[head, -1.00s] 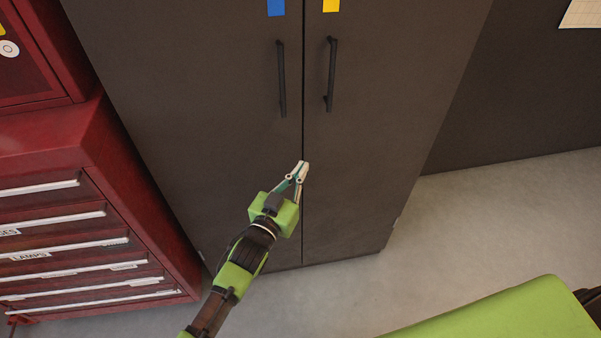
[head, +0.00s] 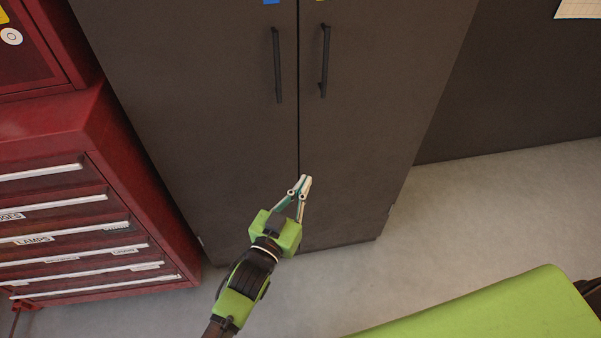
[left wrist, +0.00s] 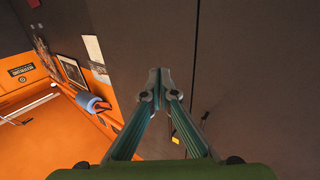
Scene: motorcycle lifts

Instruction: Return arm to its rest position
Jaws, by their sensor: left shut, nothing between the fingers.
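My left gripper (head: 306,180) is in front of the lower part of the dark cabinet (head: 220,150) in the head view. Its fingers are shut with nothing between them, and the fingertips (left wrist: 159,78) meet in the left wrist view. My left arm reaches up from the bottom edge of the head view. The gripper is below both cabinet handles, clear of them. My right gripper is not in view.
Both cabinet doors are shut, with a left handle (head: 277,65) and a right handle (head: 324,60). A red drawer chest (head: 120,150) stands at the left. Grey floor (head: 480,210) is clear at the right.

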